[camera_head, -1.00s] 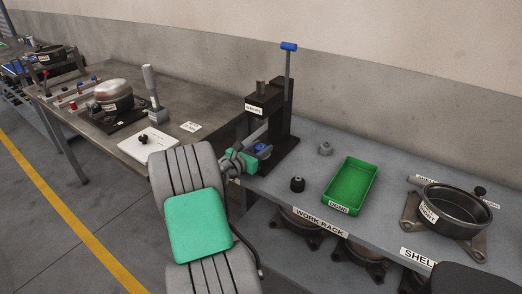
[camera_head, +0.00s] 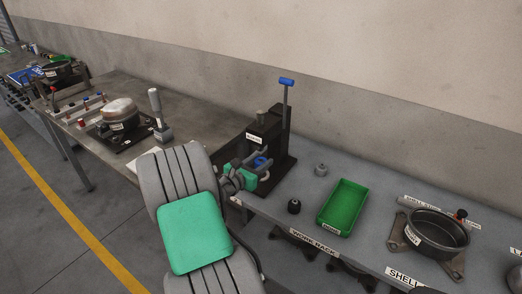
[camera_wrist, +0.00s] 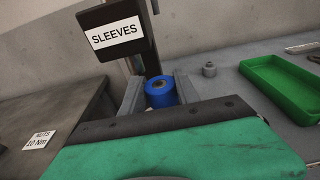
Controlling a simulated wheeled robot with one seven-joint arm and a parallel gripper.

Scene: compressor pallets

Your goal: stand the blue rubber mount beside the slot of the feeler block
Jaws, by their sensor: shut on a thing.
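The blue rubber mount (camera_wrist: 160,91) is a short blue cylinder with a hollow or recessed top. In the wrist view it sits between the two grey fingers of my gripper (camera_wrist: 160,98), which is shut on it. In the head view the mount (camera_head: 261,161) shows as a small blue patch at my gripper (camera_head: 257,166), in front of the black lever press (camera_head: 268,142). Whether the mount touches anything below is hidden. I cannot make out the feeler block or its slot in either view.
The press with its blue-handled lever carries a SLEEVES sign (camera_wrist: 115,34). A green bin (camera_head: 342,207), a black knob-like part (camera_head: 294,206) and a grey part (camera_head: 320,170) stand to its right. A black pan (camera_head: 438,232) is farther right. The left bench holds a compressor (camera_head: 119,113).

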